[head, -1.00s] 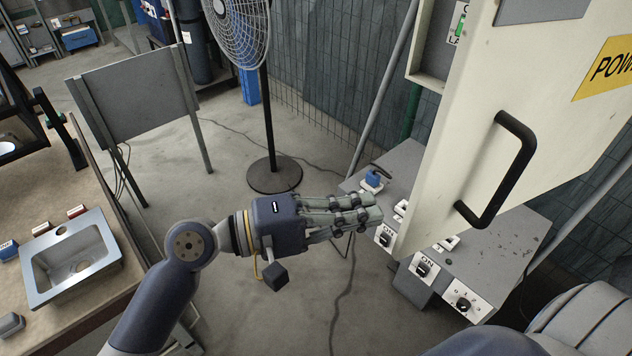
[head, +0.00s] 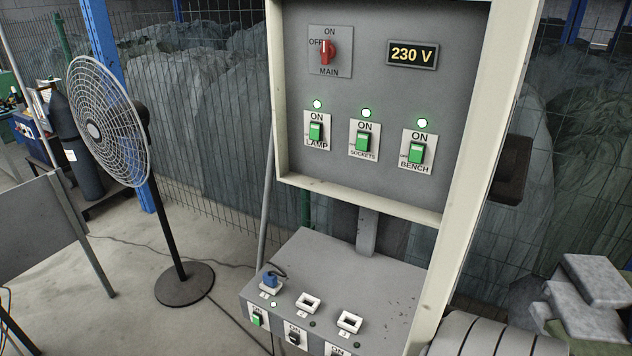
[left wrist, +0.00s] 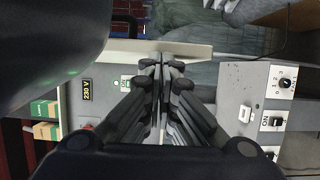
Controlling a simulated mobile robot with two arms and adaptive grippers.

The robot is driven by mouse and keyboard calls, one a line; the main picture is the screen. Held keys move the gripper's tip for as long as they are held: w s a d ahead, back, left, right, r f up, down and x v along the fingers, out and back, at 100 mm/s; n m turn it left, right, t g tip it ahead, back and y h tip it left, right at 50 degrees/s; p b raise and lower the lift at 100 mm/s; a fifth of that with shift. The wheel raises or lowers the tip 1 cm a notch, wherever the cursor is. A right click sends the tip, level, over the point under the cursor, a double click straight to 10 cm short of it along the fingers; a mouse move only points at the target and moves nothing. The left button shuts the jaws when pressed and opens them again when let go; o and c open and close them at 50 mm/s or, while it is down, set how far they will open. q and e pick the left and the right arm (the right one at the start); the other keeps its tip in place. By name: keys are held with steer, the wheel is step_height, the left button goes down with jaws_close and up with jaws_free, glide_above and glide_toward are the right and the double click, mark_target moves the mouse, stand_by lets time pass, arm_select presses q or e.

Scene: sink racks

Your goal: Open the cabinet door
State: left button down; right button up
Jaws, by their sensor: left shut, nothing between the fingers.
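The cabinet (head: 350,185) stands open in the head view, its grey inside facing me. It shows a red main switch (head: 325,52), a "230 V" display (head: 412,54) and green-lit switches. The cream cabinet door (head: 478,160) is swung out at the right, seen nearly edge-on. Its handle cannot be made out clearly. My left gripper is out of the head view. In the left wrist view, my left gripper (left wrist: 162,66) is shut and empty. Its fingertips are near a cream panel edge (left wrist: 190,48); touching cannot be told. My right gripper is not in view.
A grey switch box (head: 345,260) with a blue plug (head: 272,278) stands below the cabinet. A fan (head: 105,120) stands on the left, with open floor around its base. A grey ribbed shape (head: 490,335) and grey blocks (head: 590,280) fill the lower right.

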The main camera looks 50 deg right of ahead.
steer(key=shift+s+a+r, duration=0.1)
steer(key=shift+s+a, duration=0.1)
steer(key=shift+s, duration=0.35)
